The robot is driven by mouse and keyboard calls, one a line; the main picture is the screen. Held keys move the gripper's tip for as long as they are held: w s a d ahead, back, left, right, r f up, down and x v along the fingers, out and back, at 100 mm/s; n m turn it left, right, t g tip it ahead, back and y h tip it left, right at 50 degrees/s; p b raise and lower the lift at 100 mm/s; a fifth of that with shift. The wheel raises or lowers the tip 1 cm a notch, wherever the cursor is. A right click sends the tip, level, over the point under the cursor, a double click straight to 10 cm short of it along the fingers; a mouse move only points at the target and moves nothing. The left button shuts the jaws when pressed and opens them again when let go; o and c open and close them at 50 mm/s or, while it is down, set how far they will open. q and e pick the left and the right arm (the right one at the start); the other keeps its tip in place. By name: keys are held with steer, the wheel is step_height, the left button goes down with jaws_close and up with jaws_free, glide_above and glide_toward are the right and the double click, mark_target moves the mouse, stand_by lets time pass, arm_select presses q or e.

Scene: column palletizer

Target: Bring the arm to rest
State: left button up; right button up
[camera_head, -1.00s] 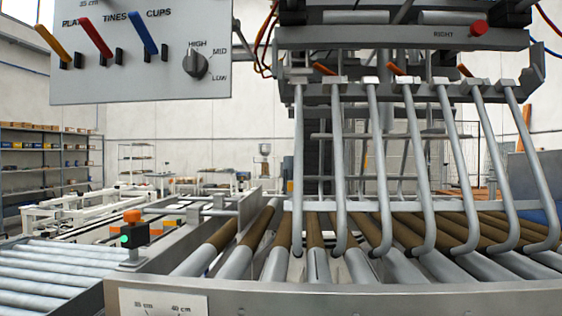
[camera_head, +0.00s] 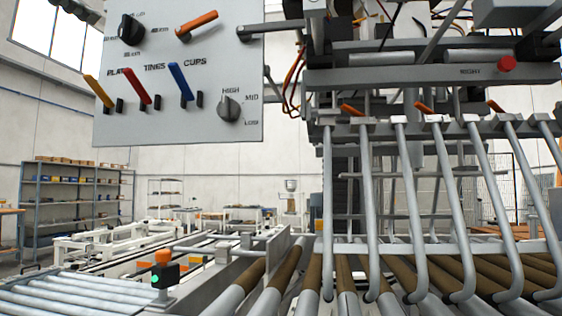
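Neither of my arms nor either gripper shows in the head view. A grey control panel (camera_head: 180,118) hangs at the upper left. It carries a yellow lever (camera_head: 98,91), a red lever (camera_head: 136,86) and a blue lever (camera_head: 180,82), with the words TINES and CUPS readable. Above them are a black knob (camera_head: 131,30) and an orange handle (camera_head: 196,26). A dark knob (camera_head: 230,108) sits beside HIGH, MID and LOW. The palletizer head (camera_head: 420,72) stands at the right, with a row of curved metal tines (camera_head: 415,210) hanging over the rollers.
A red button (camera_head: 507,63) sits on the bar marked RIGHT. A roller conveyor (camera_head: 85,295) runs at the lower left, beside a post with an orange top and a green light (camera_head: 163,276). Brown-and-grey rollers (camera_head: 285,268) lie under the tines. Shelves (camera_head: 72,200) stand far left.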

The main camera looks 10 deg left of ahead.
mark_target(122, 27)
arm_select(q)
steer(key=x, duration=0.9)
steer(key=shift+w+d+f+n, duration=0.1)
steer(key=shift+w+n, duration=0.25)
steer(key=shift+n, duration=0.15)
steer(key=n, duration=0.3)
steer(key=shift+s+n+t, duration=0.1)
steer(key=shift+n+t, duration=0.2)
steer(key=n, duration=0.2)
steer(key=shift+n, duration=0.3)
steer(key=n+t+y, duration=0.1)
steer(key=n, duration=0.4)
steer(key=shift+f, duration=0.1)
steer(key=n+y, duration=0.1)
steer(key=n, duration=0.9)
steer(key=n+y, duration=0.1)
steer(key=n, duration=0.2)
steer(key=shift+y, duration=0.3)
steer(key=shift+f, duration=0.1)
